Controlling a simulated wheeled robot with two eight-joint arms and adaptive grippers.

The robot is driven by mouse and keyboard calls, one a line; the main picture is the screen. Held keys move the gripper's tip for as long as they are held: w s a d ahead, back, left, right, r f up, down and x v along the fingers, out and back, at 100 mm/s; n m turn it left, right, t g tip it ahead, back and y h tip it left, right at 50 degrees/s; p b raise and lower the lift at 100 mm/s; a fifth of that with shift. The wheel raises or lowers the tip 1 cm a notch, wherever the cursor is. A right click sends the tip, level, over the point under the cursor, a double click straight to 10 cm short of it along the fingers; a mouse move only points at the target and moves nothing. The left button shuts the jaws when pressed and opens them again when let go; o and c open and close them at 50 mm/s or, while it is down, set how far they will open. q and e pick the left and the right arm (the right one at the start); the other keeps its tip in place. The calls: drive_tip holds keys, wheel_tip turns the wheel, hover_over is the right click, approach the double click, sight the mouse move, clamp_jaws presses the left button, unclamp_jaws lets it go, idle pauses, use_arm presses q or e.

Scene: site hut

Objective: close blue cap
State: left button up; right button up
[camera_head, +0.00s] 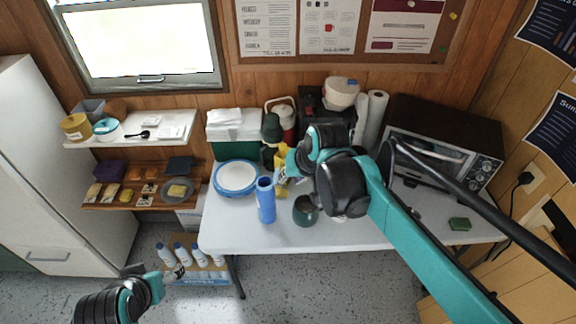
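A tall blue bottle (266,203) stands upright on the white table, left of centre. The finger gap is hidden by the wrist. My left gripper (174,272) is low at the left, off the table, near the bottles on the floor; its fingers are too small to read.
A blue-rimmed plate (236,191) lies left of the bottle, a dark green cup (305,210) right of it. The table's front edge is clear.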

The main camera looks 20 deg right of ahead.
drive_tip(key=m, duration=0.1)
approach(277, 175)
use_arm(q)
drive_tip(key=f+b, duration=0.2)
drive_tip(key=shift+d+f+b, duration=0.25)
drive_tip(key=shift+f+b, duration=0.15)
use_arm(e)
drive_tip(key=w+f, duration=0.5)
drive_tip(key=shift+d+g+y, duration=0.3)
drive_tip(key=shift+y, duration=0.1)
clamp_jaws()
